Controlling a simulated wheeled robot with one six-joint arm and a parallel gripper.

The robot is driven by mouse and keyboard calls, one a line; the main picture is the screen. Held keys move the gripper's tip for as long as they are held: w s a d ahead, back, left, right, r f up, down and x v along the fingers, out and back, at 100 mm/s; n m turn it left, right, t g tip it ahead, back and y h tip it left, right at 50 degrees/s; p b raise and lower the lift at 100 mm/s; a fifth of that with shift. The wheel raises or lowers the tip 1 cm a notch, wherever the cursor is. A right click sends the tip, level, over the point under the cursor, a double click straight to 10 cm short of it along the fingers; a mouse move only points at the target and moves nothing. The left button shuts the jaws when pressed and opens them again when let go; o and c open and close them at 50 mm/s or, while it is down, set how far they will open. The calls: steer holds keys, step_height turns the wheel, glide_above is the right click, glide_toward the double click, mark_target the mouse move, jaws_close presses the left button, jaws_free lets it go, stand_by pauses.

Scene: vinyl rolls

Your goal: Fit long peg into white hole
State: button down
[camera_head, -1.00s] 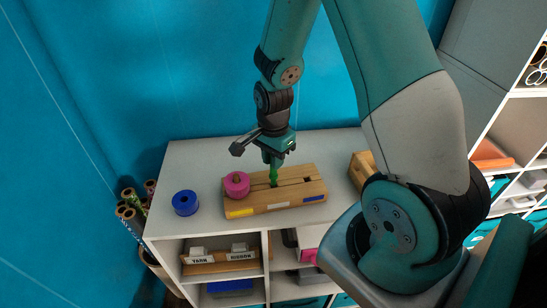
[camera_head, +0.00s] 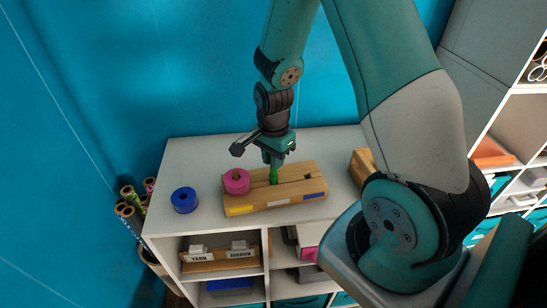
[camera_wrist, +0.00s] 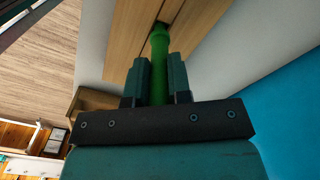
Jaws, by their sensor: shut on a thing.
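A green long peg (camera_head: 273,174) stands roughly upright under my gripper (camera_head: 273,160). My gripper is shut on the peg, with a finger on each side of it in the wrist view (camera_wrist: 158,80). The wooden block (camera_head: 290,196) has yellow, white and blue labels on its front. The peg's lower end is at the middle hole, behind the white label (camera_head: 278,203). In the wrist view the green peg (camera_wrist: 160,50) meets a dark hole (camera_wrist: 170,10) in the wood; its tip is hidden, and I cannot tell how deep it sits.
A pink roll (camera_head: 236,181) sits at the block's left end. A dark open hole (camera_head: 309,177) shows at the right end. A blue roll (camera_head: 184,200) lies on the white cabinet top (camera_head: 200,160). Another wooden piece (camera_head: 361,168) is at right, partly behind my arm.

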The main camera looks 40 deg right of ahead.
steer(key=shift+s+f+b, duration=0.1)
steer(key=shift+f+b, duration=0.6)
steer(key=shift+f, duration=0.5)
stand_by(2.0)
steer(key=shift+c, duration=2.4)
jaws_free()
steer(key=shift+r, duration=0.15)
steer(key=shift+r+p, duration=3.05)
steer(key=shift+r, duration=0.4)
